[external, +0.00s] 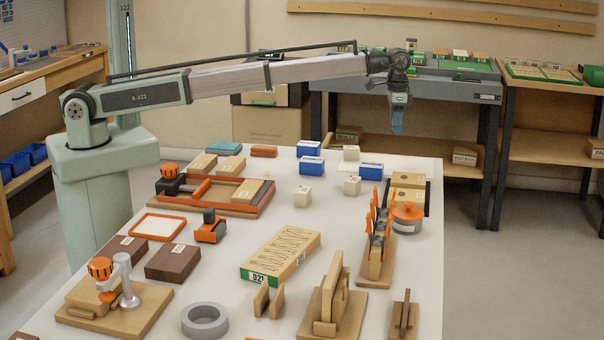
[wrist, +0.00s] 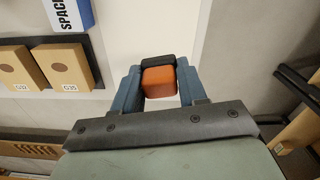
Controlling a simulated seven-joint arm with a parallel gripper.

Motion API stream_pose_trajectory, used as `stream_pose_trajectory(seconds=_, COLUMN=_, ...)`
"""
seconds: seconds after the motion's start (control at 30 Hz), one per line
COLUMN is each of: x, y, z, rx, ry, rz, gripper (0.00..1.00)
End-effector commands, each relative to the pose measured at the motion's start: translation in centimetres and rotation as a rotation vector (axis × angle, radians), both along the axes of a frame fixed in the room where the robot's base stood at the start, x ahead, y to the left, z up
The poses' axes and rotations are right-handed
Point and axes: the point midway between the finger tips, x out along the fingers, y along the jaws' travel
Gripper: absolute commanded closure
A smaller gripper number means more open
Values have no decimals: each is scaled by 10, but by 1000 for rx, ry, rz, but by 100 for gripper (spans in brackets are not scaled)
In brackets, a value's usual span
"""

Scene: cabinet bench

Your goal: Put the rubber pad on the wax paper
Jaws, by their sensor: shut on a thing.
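My gripper (wrist: 158,86) is shut on a small orange block (wrist: 159,82) with a dark strip along its far side. I cannot tell whether this block is the rubber pad. In the external view my gripper (external: 397,124) points down, high above the table's far right part; the held block is not clear there. A white panel with an orange border (external: 158,226) lies at the left of the table. A pale sheet (external: 345,168) lies by a blue-and-white box at the back. I cannot tell which, if either, is the wax paper.

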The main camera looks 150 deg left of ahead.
Motion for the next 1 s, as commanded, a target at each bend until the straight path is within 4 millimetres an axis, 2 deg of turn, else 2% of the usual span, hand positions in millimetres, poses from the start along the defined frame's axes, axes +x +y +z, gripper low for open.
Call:
stream_pose_trajectory(seconds=0.2, x=1, y=0, z=0, rx=1, ry=-1, rz=-147, gripper=88)
stream_pose_trajectory(seconds=0.37, x=1, y=0, z=-3, rx=1, ry=-1, rz=-194, gripper=88)
stream_pose_trajectory(seconds=0.57, x=0, y=-1, z=-26, rx=-1, ry=0, rz=-200, gripper=88)
stream_pose_trajectory(seconds=0.7, x=1, y=-1, z=-50, rx=-1, ry=0, rz=-199, gripper=88)
stream_pose_trajectory(seconds=1.0, x=1, y=0, z=-76, rx=0, ry=0, rz=-198, gripper=88)
